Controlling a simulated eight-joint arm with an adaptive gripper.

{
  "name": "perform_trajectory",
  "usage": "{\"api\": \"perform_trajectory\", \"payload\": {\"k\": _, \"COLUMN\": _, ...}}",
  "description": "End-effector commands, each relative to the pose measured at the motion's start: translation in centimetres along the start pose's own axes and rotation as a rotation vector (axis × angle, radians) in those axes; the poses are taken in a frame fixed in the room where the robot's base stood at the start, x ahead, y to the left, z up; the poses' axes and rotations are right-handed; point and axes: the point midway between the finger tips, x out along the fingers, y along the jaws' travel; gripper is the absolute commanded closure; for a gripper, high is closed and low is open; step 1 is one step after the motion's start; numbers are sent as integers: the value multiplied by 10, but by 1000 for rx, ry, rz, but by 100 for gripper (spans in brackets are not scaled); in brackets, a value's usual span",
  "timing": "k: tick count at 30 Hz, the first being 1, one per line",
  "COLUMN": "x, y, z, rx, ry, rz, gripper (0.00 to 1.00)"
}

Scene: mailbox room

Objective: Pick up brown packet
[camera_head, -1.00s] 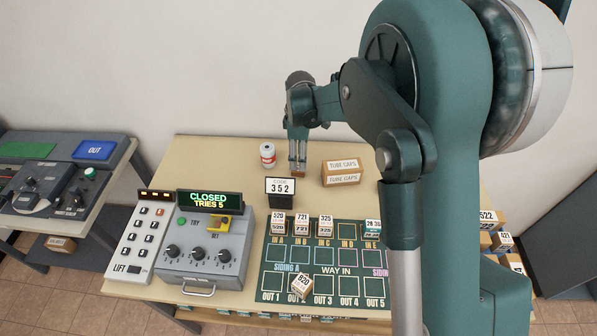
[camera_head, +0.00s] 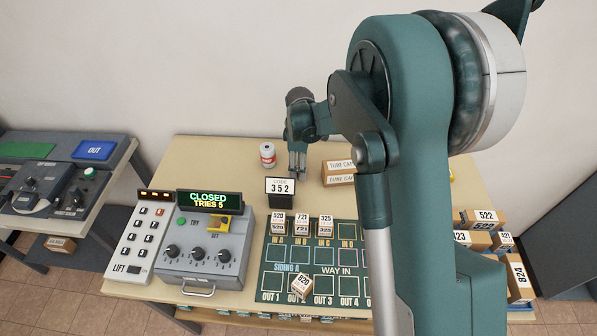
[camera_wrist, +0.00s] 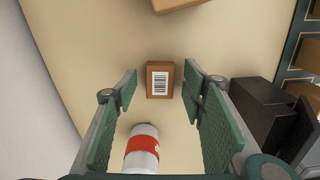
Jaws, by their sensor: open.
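The brown packet (camera_wrist: 160,80) is a small brown box with a white barcode label, lying on the pale tabletop in the wrist view. My gripper (camera_wrist: 161,88) is open, with one green finger left and one right of the packet in the picture. Gaps show on both sides, and I see no contact. How far the fingertips are above the packet is hard to tell. In the head view my gripper (camera_head: 297,172) points down behind the code stand, and the packet cannot be made out there.
A white and red can (camera_head: 268,155) stands close left of my gripper. The code stand (camera_head: 280,190) is in front. A tube caps box (camera_head: 339,173) lies to the right. Numbered blocks (camera_head: 301,227) stand on the green board (camera_head: 285,255). Bare tabletop lies behind the can.

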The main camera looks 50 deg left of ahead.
Motion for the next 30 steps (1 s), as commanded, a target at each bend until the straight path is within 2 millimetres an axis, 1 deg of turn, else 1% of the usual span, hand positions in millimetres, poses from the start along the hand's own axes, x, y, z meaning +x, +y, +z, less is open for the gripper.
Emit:
{"api": "perform_trajectory", "payload": {"k": 15, "x": 0, "y": 0, "z": 0, "rx": 0, "ry": 0, "rz": 0, "gripper": 59}}
{"api": "perform_trajectory", "payload": {"k": 16, "x": 0, "y": 0, "z": 0, "rx": 0, "ry": 0, "rz": 0, "gripper": 60}}
{"api": "perform_trajectory", "payload": {"k": 21, "x": 0, "y": 0, "z": 0, "rx": 0, "ry": 0, "rz": 0, "gripper": 82}}
{"api": "perform_trajectory", "payload": {"k": 23, "x": 0, "y": 0, "z": 0, "rx": 0, "ry": 0, "rz": 0, "gripper": 88}}
{"api": "perform_trajectory", "payload": {"k": 30, "x": 0, "y": 0, "z": 0, "rx": 0, "ry": 0, "rz": 0, "gripper": 88}}
